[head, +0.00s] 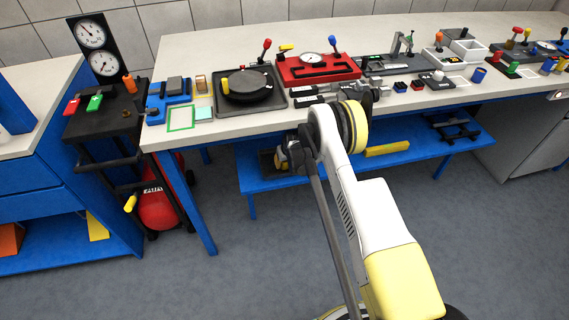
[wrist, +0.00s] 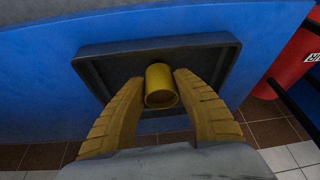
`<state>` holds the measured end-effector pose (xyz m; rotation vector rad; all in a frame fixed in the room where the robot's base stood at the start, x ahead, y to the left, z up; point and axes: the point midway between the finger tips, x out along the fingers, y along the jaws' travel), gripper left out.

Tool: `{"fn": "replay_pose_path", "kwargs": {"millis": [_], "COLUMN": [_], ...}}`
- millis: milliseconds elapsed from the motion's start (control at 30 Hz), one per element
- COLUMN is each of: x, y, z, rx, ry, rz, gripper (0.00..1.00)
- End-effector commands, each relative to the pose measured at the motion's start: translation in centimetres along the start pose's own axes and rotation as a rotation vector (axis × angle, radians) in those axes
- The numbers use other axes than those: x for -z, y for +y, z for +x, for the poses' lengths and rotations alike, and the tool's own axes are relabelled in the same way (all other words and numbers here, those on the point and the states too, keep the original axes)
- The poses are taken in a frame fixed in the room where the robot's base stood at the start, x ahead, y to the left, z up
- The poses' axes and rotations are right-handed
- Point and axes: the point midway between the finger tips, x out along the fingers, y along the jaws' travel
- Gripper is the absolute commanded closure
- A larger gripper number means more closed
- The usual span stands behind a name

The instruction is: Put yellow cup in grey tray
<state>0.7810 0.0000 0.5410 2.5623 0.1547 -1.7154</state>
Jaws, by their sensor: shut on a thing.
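The yellow cup (wrist: 161,84) shows in the wrist view between the two yellow fingers of my gripper (wrist: 159,92), which is shut on it. The cup's round end faces the camera. The dark grey tray (wrist: 105,68) lies behind the cup on a blue surface, and the cup overlaps the tray's middle in the picture. I cannot tell whether the cup touches the tray floor. In the head view my gripper (head: 281,158) is small, at the left end of the lower blue shelf, and my arm partly covers that area; the cup is not clear there.
The lower blue shelf (head: 330,168) runs under the workbench (head: 225,122), whose top carries several devices. A yellow bar (head: 387,148) lies further right on the shelf. A red air tank (head: 157,208) stands to the left; it also shows in the wrist view (wrist: 295,55).

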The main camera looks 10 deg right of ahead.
Motion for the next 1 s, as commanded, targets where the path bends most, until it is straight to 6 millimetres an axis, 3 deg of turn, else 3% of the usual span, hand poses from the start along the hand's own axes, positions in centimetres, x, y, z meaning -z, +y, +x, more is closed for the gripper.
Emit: {"fn": "replay_pose_path", "kwargs": {"millis": [167, 200, 233, 567, 733, 1000], "x": [-0.2, -0.2, -0.2, -0.1, 0.3, -6.2], "y": [0.0, 0.0, 0.0, 0.0, 0.0, 0.2], "z": [0.5, 0.5, 0.5, 0.3, -1.8, -4.5], "rx": [0.0, 0.0, 0.0, 0.0, 0.0, 0.0], "ry": [0.0, 0.0, 0.0, 0.0, 0.0, 0.0], "rz": [0.0, 0.0, 0.0, 0.0, 0.0, 0.001], "gripper": [1.0, 0.54, 0.47, 0.47, 0.47, 0.47]}}
